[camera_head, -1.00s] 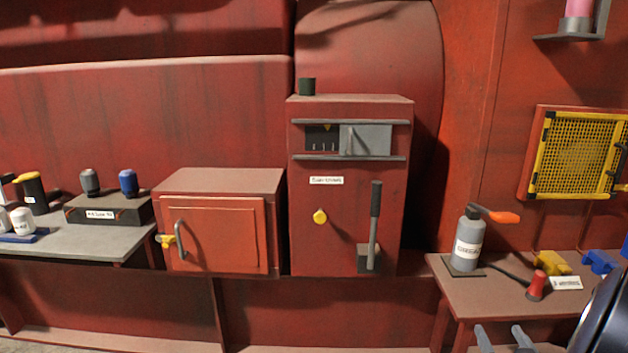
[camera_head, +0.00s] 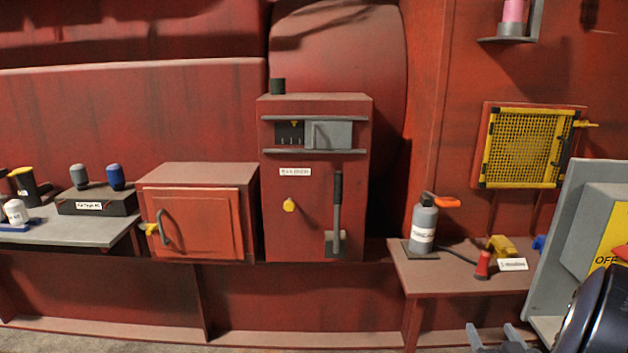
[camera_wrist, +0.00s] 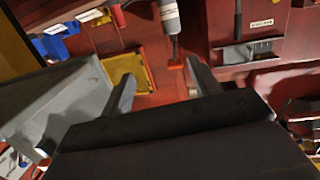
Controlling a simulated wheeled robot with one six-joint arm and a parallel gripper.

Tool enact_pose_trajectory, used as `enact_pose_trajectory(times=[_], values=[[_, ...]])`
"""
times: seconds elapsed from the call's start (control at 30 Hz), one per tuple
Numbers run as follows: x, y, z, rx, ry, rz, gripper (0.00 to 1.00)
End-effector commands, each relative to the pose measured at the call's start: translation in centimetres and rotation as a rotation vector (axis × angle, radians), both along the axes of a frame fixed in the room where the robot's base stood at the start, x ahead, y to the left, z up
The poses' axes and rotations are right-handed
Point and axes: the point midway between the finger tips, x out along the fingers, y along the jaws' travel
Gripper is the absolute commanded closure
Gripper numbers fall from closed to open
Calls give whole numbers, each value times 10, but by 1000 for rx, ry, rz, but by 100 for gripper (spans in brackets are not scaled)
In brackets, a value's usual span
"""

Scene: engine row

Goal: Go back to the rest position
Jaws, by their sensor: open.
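My gripper (camera_head: 495,338) shows at the bottom right of the head view, its two grey fingers apart with nothing between them. In the wrist view the gripper (camera_wrist: 163,82) is also open and empty, with its fingers well apart. A dark part of my arm (camera_head: 598,318) fills the lower right corner of the head view. My gripper is in front of the right bench and seems to touch nothing.
A right bench (camera_head: 440,278) holds a grey bottle (camera_head: 424,225) with an orange lever. A grey panel (camera_head: 570,225) stands close at the right. A red cabinet (camera_head: 312,225) with a lever and a red box (camera_head: 193,223) stand at centre. A yellow mesh panel (camera_head: 525,148) hangs behind.

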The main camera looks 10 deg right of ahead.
Motion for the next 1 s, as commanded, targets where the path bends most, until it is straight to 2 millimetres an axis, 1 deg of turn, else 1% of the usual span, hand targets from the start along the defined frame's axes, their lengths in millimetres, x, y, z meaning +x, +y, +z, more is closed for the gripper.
enact_pose_trajectory(times=[0.03, 0.23, 0.5, 0.77, 1.0], values=[[3, 3, 5, -5, 18, -6, 41], [10, 13, 10, -13, 95, -34, 41], [14, 30, 16, -16, 198, -65, 41], [14, 49, 21, -8, 296, -86, 41], [9, 69, 25, 7, 386, -96, 41]])
